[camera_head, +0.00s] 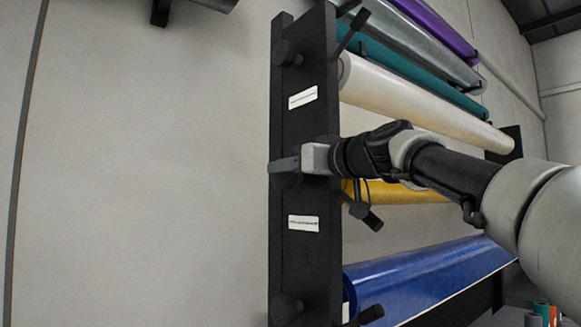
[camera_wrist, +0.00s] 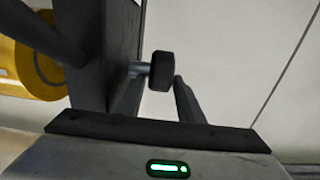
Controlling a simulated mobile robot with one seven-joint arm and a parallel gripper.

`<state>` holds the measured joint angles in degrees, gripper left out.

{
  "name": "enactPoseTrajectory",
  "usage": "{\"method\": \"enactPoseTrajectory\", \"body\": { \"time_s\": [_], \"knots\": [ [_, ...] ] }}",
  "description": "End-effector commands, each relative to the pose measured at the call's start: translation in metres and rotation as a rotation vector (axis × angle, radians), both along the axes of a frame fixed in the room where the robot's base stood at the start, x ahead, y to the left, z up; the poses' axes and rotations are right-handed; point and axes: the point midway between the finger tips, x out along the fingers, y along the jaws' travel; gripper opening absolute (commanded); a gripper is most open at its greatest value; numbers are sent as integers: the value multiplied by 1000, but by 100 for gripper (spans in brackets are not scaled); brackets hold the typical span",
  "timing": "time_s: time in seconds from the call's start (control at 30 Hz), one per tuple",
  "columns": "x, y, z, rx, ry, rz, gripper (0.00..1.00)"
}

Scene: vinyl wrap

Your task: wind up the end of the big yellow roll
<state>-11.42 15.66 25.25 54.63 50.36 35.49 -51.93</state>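The big yellow roll (camera_head: 410,194) lies across the rack, partly hidden behind my arm in the head view. Its near end shows at the left of the wrist view (camera_wrist: 28,84), beside the dark upright. In the wrist view one finger stands just right of the knob. The gripper looks open.
The rack's dark upright (camera_head: 307,120) is close beside my gripper. A white roll (camera_head: 420,103) and several other rolls are above, and a blue roll (camera_head: 425,275) is below. Black levers (camera_head: 362,210) stick out from the upright. The plain wall side at left is clear.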

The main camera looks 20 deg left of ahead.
Motion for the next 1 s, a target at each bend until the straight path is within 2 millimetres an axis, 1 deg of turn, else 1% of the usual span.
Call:
{"method": "enactPoseTrajectory", "body": {
  "time_s": [0.03,0.17,0.2,0.37,0.5,0.7,1.0],
  "knots": [
    [0,0,0,0,0,0,29],
    [0,0,0,0,0,0,7],
    [0,0,0,0,0,0,4],
    [0,0,-6,15,-8,1,4],
    [-1,0,-10,62,-32,2,4],
    [-1,-2,-6,112,-58,1,4],
    [-1,-2,-2,119,-60,0,4]
  ]
}}
